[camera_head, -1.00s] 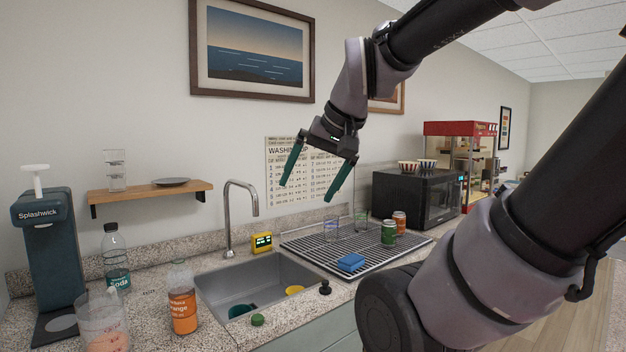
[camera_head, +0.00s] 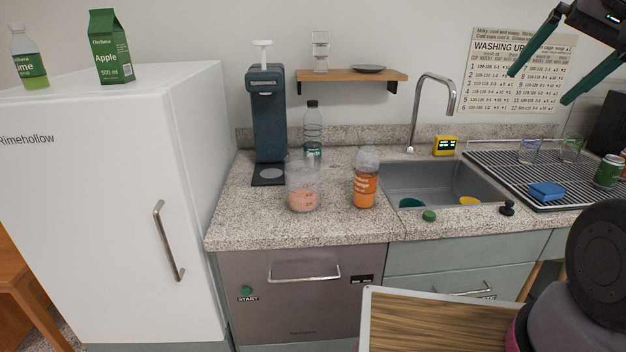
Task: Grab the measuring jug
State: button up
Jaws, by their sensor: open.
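The measuring jug (camera_head: 303,186) is a clear vessel with red markings and some pinkish-orange contents low inside. It stands upright on the speckled counter (camera_head: 250,228), near the front edge, left of an orange bottle (camera_head: 366,180). My gripper (camera_head: 540,88) is at the upper right of the head view, with its two green fingers spread apart and nothing between them. It is high up in front of the wall poster, well to the right of the jug and apart from it.
A soda machine (camera_head: 268,125) and a clear bottle (camera_head: 312,132) stand behind the jug. A sink (camera_head: 440,183) and drying rack (camera_head: 500,165) lie to the right. A white fridge (camera_head: 90,210) bounds the counter's left. A wooden shelf (camera_head: 350,76) hangs above.

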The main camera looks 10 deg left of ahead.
aim_at(303, 170)
jog(key=i+j+u, duration=0.1)
jog(key=j+u, duration=0.25)
jog(key=i+j+u, duration=0.15)
jog(key=u, duration=0.2)
jog(key=i+j+u, duration=0.2)
jog(key=u, duration=0.15)
